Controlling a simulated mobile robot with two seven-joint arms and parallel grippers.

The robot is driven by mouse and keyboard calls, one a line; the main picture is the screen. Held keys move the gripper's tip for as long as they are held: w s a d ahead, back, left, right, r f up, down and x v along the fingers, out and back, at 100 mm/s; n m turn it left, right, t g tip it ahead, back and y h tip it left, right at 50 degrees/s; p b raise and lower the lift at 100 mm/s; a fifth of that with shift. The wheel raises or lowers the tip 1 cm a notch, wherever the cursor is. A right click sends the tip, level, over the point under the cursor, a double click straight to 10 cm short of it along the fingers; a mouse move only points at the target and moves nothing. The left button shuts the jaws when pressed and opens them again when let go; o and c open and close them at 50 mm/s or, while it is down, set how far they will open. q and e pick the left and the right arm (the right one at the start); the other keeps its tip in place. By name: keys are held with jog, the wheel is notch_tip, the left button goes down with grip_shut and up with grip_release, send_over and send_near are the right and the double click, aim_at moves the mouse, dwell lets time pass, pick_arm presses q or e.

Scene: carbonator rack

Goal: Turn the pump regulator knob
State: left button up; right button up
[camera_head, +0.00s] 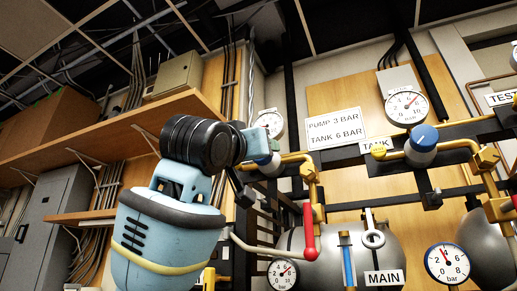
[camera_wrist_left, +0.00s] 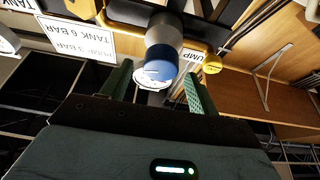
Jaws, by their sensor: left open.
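My left gripper (camera_wrist_left: 158,74) is open, with one green finger on each side of the knob. Gaps show between the knob and both fingers; how deep it sits between them I cannot tell. In the head view, my left gripper (camera_head: 257,152) is at the pump regulator (camera_head: 270,166), which it partly hides. My right gripper is in neither view.
A gauge (camera_head: 269,123) is just above my gripper. Yellow pipes and a red-handled valve (camera_head: 309,232) are close on the right. A wooden shelf (camera_head: 120,125) is at left.

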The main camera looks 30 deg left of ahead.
pick_arm(q)
jog(key=shift+x, duration=1.25)
jog(key=c, duration=1)
jog(key=shift+o, duration=0.2)
jog(key=shift+d+m+h, duration=0.1)
jog(key=shift+m+h, duration=1.3)
jog(key=shift+m, duration=0.8)
jog(key=o, duration=1)
jog(key=shift+c, duration=0.2)
